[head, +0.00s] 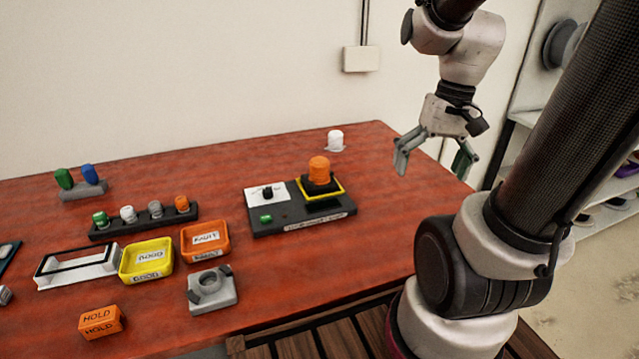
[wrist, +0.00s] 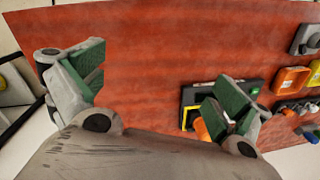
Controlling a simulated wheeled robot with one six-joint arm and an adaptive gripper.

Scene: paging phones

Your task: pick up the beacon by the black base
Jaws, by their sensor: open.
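The beacon (head: 319,168) has an orange dome on a black base (head: 320,186). It stands upright inside a yellow square outline on the right part of a dark panel (head: 262,223). My gripper (head: 432,163) is open and empty, up to the right of the beacon and above the table's right end. In the wrist view my gripper (wrist: 160,84) has bare red tabletop between its green-padded fingers. There the beacon's orange dome (wrist: 201,129) shows beside the right finger, which hides part of it and of the panel.
The panel also carries a dark knob (head: 267,193) and a green button (head: 266,218). A white cap (head: 335,139) stands behind the beacon. The orange FAULT tray (head: 206,254), yellow GOOD tray (head: 146,274) and grey fixture (head: 211,296) are left of it. The table's right end is clear.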

